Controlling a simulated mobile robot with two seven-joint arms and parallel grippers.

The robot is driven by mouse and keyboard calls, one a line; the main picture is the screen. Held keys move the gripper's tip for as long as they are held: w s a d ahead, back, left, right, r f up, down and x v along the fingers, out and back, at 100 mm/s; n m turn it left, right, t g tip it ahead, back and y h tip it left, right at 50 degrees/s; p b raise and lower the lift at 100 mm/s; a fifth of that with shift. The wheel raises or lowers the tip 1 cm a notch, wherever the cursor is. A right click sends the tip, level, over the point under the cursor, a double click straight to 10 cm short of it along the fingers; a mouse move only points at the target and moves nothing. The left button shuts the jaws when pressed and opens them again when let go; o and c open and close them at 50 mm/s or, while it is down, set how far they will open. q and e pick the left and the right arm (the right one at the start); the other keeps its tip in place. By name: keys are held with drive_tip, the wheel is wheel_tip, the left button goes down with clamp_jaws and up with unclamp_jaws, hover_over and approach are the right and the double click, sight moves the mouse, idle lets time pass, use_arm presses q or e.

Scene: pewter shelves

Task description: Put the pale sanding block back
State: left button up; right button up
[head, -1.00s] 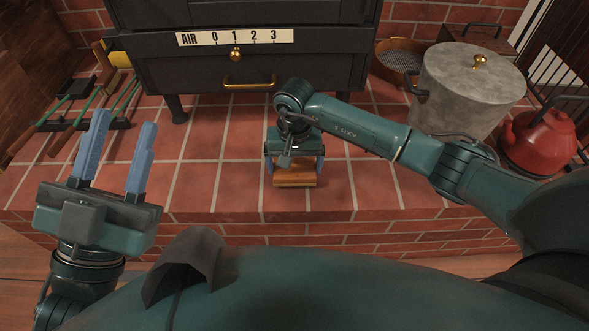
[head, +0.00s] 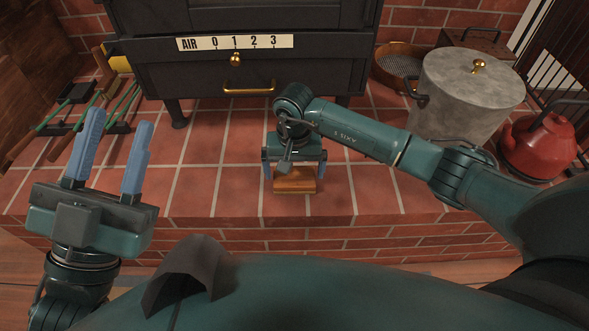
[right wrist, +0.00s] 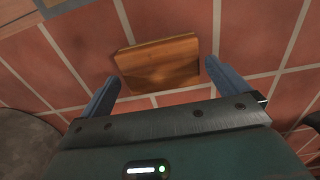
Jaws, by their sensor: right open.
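A small orange-brown wooden block (head: 295,183) lies on the red tile hearth near its front edge. It is the only block I can make out as the sanding block. My right gripper (head: 294,172) is over it, pointing down, open. In the right wrist view the block (right wrist: 158,63) lies between the two spread fingers of the right gripper (right wrist: 163,75), with a gap on each side. My left gripper (head: 118,140) is open and empty at the left, in front of the hearth, fingers pointing up.
A dark stove (head: 240,75) with a brass handle stands behind. A grey lidded pot (head: 465,100), a red kettle (head: 540,145) and a round sieve (head: 398,65) are at the right. Several green tools (head: 75,110) lie at the left. Tiles between are bare.

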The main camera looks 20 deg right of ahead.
sight(294, 176)
use_arm(q)
wheel_tip(294, 176, down, 6)
drive_tip(key=s+n+g+y+p, duration=0.1)
drive_tip(key=n+g+y+p, duration=0.1)
drive_tip(key=n+y+p, duration=0.1)
drive_tip(key=shift+d+n+y, duration=0.35)
drive_tip(key=shift+n+y, duration=0.35)
drive_tip(key=shift+n, duration=0.2)
use_arm(e)
wheel_tip(294, 176, up, 11)
use_arm(q)
drive_tip(key=shift+r, duration=0.1)
